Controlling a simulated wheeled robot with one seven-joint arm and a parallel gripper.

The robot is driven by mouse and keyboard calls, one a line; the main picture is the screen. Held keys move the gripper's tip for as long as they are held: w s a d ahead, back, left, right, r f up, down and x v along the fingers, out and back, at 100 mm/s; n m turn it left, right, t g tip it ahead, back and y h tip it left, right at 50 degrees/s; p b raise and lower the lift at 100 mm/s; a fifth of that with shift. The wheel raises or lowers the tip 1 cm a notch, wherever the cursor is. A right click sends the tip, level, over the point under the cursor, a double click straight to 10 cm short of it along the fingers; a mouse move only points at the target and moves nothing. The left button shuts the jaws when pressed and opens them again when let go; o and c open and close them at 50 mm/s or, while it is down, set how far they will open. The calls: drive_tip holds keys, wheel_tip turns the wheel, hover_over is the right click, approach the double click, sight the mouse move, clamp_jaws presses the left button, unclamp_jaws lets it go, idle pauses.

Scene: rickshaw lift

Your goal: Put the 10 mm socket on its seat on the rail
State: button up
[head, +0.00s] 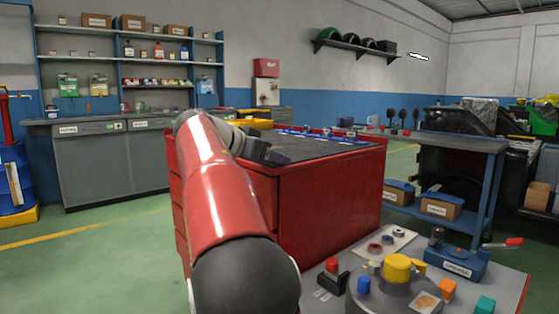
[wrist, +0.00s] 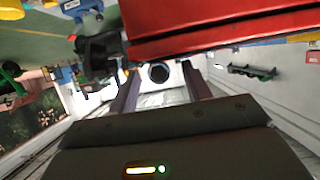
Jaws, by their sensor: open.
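A blue rail (head: 330,135) with several small, shiny sockets lies along the far side of the red cabinet's dark top (head: 310,147). I cannot tell which socket is the 10 mm one, nor make out its seat. My gripper (head: 268,153) is at the left part of the cabinet top, short of the rail. In the wrist view my gripper (wrist: 160,70) shows two open, dark fingers. A dark round thing (wrist: 159,73) with a pale rim appears between them; I cannot tell what it is or whether it is near.
The red cabinet (head: 325,205) stands in front of me, with a yellow tray (head: 252,124) behind its left end. At lower right a bench (head: 510,285) holds a blue vise (head: 455,263), a round fixture and coloured blocks. Green floor (head: 110,245) is clear at left.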

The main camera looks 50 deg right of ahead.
drive_tip(key=shift+c, duration=0.4)
clamp_jaws()
drive_tip(key=shift+r, duration=0.15)
wheel_tip(320, 180, up, 20)
drive_tip(key=p, duration=0.9)
drive_tip(key=shift+f+p, duration=0.25)
drive_tip(key=shift+p, duration=0.15)
